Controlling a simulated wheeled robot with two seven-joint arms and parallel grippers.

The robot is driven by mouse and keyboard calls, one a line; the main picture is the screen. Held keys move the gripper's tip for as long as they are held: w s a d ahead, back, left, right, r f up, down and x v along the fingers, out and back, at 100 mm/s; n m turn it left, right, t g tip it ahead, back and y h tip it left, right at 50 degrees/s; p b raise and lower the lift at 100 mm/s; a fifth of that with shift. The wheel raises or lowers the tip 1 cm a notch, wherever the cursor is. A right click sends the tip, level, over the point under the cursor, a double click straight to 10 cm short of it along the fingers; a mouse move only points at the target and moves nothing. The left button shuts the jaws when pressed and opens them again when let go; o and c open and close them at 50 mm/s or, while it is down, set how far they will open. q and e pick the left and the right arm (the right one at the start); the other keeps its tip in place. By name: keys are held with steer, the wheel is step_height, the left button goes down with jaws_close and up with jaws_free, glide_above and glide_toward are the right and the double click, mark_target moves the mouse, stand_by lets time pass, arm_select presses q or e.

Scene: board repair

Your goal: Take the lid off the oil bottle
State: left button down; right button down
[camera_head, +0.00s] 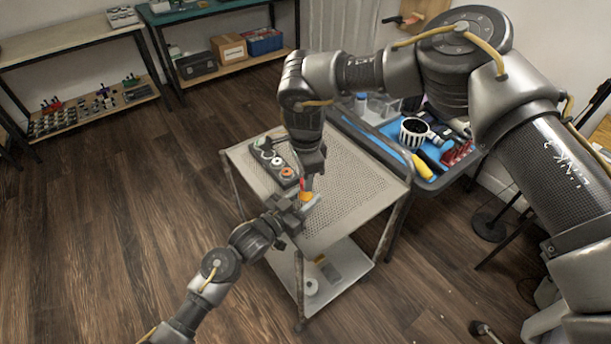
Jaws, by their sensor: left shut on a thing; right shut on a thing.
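The small oil bottle (311,200) is partly hidden between my two grippers, above the front part of the perforated cart top. My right gripper (306,177) points down from above and is shut on the lid. I cannot tell from this view whether lid and bottle are apart.
A dark board with round parts (278,163) lies on the grey cart (345,205), left of the grippers. A blue tray (372,142) with tools, a yellow-handled one among them, stands behind right. The cart top's right side is clear. Shelves stand at the back left.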

arm_select(q)
steer(key=shift+d, duration=0.1)
arm_select(e)
steer(key=n, duration=0.3)
steer(key=shift+r, duration=0.25)
stand_by(0.3)
steer(key=shift+r, duration=0.9)
steer(key=shift+r, duration=2)
arm_select(q)
steer(key=c, duration=0.8)
jaws_free()
steer(key=shift+c, duration=0.2)
